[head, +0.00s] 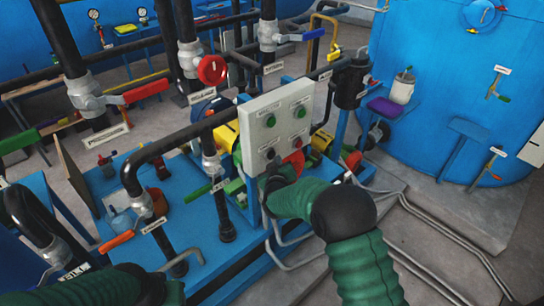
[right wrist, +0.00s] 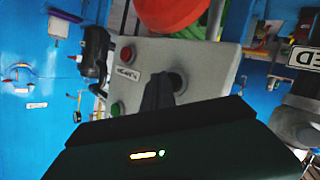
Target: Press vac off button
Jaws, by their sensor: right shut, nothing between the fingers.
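The control panel (head: 284,127) is a pale grey box with two green buttons on top, a red button (head: 298,142) at lower right and a dark button (head: 271,153) at lower left. Their small labels are too blurred to read, so I cannot tell which is vac off. My right gripper (head: 273,181) is shut and empty, just below the panel's lower left. In the right wrist view the dark fingers (right wrist: 160,88) point at the panel beside the dark round button (right wrist: 177,82). I cannot tell whether they touch. My left gripper is out of view.
A large orange-red round part (right wrist: 170,14) lies close to the panel edge. A black pipe (head: 165,145) and a red valve (head: 212,69) stand left of the panel. A blue tank (head: 445,90) is at right. Floor at lower right carries grey pipes.

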